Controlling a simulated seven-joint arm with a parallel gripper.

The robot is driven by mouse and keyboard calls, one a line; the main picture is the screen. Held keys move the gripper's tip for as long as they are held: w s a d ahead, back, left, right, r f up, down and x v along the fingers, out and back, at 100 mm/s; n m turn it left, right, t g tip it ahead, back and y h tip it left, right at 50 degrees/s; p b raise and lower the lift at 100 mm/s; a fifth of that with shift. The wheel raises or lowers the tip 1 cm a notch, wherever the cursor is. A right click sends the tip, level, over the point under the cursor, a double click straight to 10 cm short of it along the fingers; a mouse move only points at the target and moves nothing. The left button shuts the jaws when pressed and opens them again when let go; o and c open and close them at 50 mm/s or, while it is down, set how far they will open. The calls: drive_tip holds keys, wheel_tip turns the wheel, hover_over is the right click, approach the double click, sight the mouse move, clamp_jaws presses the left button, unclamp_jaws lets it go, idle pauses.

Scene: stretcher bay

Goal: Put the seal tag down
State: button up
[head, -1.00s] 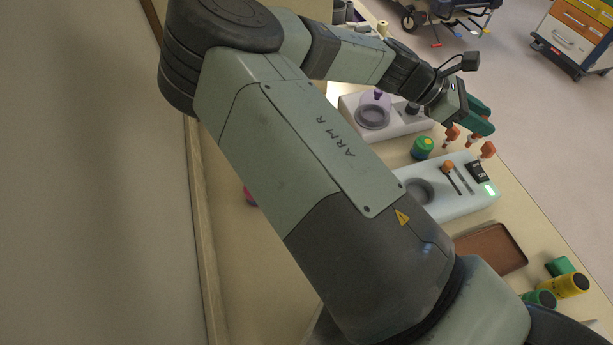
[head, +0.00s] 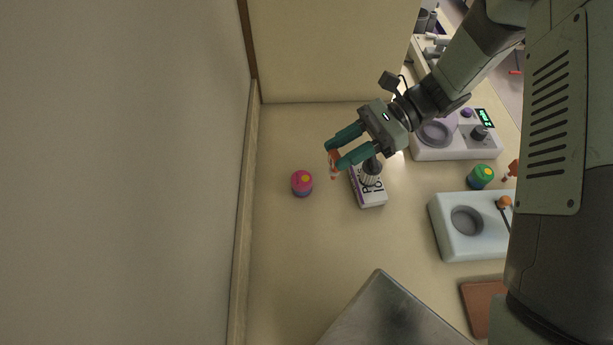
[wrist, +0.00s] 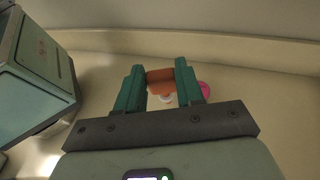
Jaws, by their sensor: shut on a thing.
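The seal tag, an orange piece with a whitish part (head: 333,163), is between the teal fingertips of my gripper (head: 337,154) in the head view. My gripper is shut on it, left of the arm and over the pale worktop (head: 300,245). In the wrist view the tag's orange top (wrist: 160,76) spans the gap between the fingers (wrist: 158,72), with a white piece below it. The tag appears held above the surface; its exact height is unclear.
A pink pot (head: 301,184) stands left of my gripper. A white lettered box (head: 370,196) with a dark-topped item is close below it. A green pot (head: 481,176), white devices (head: 447,240) and a grey metal panel (head: 390,315) lie farther right and below. Walls bound the worktop's left and back.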

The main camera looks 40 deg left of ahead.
drive_tip(key=s+a+r+m+t+y, duration=0.2)
drive_tip(key=a+r+m+t+y, duration=0.15)
drive_tip(key=a, duration=0.35)
drive_tip(key=shift+m+g, duration=0.25)
wheel_tip(320, 180, down, 10)
drive_tip(key=shift+a+f, duration=0.15)
drive_tip(key=o, duration=1)
drive_tip(key=shift+w, duration=0.1)
drive_tip(key=v, duration=1.2)
